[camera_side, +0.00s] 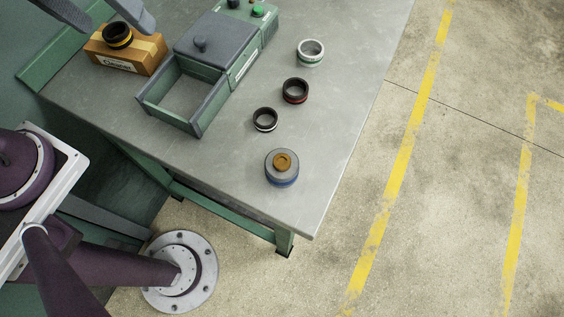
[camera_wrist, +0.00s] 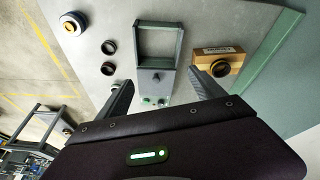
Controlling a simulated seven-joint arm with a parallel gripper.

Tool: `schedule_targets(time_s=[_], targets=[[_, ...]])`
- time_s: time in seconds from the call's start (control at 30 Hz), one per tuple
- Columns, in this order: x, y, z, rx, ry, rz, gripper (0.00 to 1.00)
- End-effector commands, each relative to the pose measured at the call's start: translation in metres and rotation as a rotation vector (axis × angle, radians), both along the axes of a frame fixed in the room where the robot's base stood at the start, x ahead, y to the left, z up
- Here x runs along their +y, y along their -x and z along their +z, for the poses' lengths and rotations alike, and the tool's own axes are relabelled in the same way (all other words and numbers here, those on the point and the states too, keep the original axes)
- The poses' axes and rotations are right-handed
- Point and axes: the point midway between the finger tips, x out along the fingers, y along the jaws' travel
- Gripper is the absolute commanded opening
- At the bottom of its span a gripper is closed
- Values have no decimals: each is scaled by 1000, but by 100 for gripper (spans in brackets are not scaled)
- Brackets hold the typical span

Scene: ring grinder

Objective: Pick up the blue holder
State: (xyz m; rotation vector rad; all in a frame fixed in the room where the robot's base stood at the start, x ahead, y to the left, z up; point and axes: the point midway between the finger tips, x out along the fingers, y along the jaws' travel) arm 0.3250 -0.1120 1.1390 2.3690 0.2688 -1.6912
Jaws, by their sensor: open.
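The blue holder (camera_side: 282,168) stands upright near the front right corner of the metal table. It is a round grey piece with a blue base band and an orange-brown centre on top. It also shows at the upper left of the wrist view (camera_wrist: 73,24). My gripper (camera_wrist: 160,77) is open and empty, with its two dark fingers spread apart. In the side view its fingers show at the upper left, above the wooden block's side of the table and well away from the holder. Nothing covers the holder.
A black ring (camera_side: 265,119), a red-banded ring (camera_side: 295,91) and a pale green-white ring (camera_side: 310,52) lie beyond the holder. A grey-green machine with an open tray (camera_side: 168,113) stands left of them. A wooden block (camera_side: 144,57) bears a dark ring. Table is bare around the holder.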

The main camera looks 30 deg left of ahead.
Motion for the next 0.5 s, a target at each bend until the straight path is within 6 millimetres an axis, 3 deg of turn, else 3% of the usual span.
schedule_targets(time_s=[0.1,0.2,0.37,0.5], targets=[[-46,-12,-47,126,154,145,78],[-94,-10,-70,251,349,298,78],[-153,1,-62,449,629,516,78],[-186,6,-33,609,831,671,78]])
